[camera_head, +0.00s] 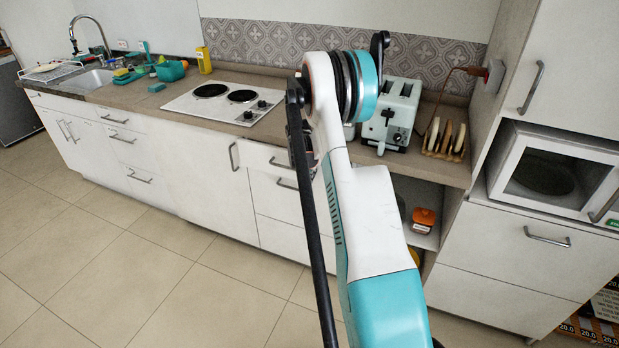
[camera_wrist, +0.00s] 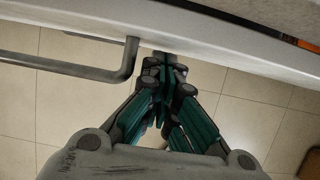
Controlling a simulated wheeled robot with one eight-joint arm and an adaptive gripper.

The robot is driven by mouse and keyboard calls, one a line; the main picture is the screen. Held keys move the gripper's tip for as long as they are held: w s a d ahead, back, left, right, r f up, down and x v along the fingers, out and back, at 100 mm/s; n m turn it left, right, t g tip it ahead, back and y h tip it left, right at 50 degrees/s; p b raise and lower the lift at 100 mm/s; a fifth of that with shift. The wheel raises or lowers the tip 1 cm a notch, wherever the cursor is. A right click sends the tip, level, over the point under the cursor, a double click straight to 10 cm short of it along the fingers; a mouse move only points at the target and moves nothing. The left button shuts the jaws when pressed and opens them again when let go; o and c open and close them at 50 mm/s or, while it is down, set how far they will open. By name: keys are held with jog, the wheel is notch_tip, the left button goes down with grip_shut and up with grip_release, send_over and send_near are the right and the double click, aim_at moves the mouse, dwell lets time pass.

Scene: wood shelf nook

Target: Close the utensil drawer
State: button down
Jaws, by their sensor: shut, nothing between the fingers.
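The top drawer (camera_head: 262,156) sits under the counter to the right of the cooktop and is partly covered by my arm. In the wrist view, a white front (camera_wrist: 235,58) crosses the top, with a grey bar handle (camera_wrist: 70,67) at left. My gripper (camera_wrist: 165,68) is shut and empty, its fingertips close to this front, just right of the handle's end. Contact is unclear.
The counter holds a cooktop (camera_head: 222,98), a toaster (camera_head: 391,115) and a bread rack (camera_head: 444,139). An open shelf with an orange item (camera_head: 424,217) is right of my arm. A microwave (camera_head: 552,176) stands at right. The tiled floor (camera_head: 130,255) at left is clear.

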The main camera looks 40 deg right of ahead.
aim_at(314, 184)
jog(key=d, duration=0.1)
jog(key=w+d, duration=0.1)
jog(key=d, duration=0.1)
jog(key=w+d, duration=0.1)
jog(key=shift+d, duration=0.25)
jog(key=shift+r, duration=0.1)
jog(key=shift+a, duration=0.15)
